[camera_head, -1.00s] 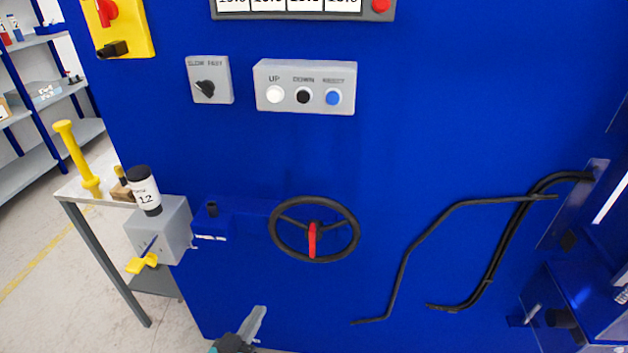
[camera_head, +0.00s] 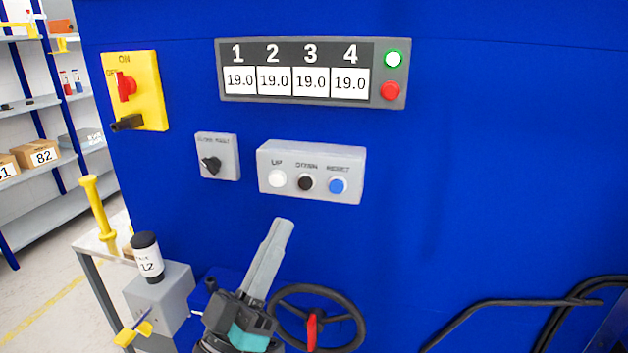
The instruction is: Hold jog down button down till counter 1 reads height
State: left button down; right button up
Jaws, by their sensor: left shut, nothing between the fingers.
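The button box (camera_head: 352,160) on the blue panel carries a white UP button (camera_head: 277,178), a black DOWN button (camera_head: 305,183) and a blue RESET button (camera_head: 338,186). The counter display (camera_head: 225,92) above it shows 19.0 under 1, 2, 3 and 4. My right gripper is not in view.
A yellow switch plate (camera_head: 150,92) is at upper left. A black handwheel (camera_head: 352,318) is right of my left gripper. Black hoses (camera_head: 500,303) run at lower right. The panel right of the buttons is clear.

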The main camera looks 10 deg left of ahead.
aim_at(305, 183)
pick_arm(q)
jog(key=shift+s+r, duration=0.15)
jog(key=shift+r, duration=0.1)
jog(key=w+b, duration=0.2)
jog(key=w, duration=0.7)
jog(key=shift+d, duration=0.2)
dwell(2.1)
jog(key=shift+w, duration=0.35)
jog(key=shift+w+b, duration=0.3)
jog(key=shift+w, duration=0.15)
dwell(3.7)
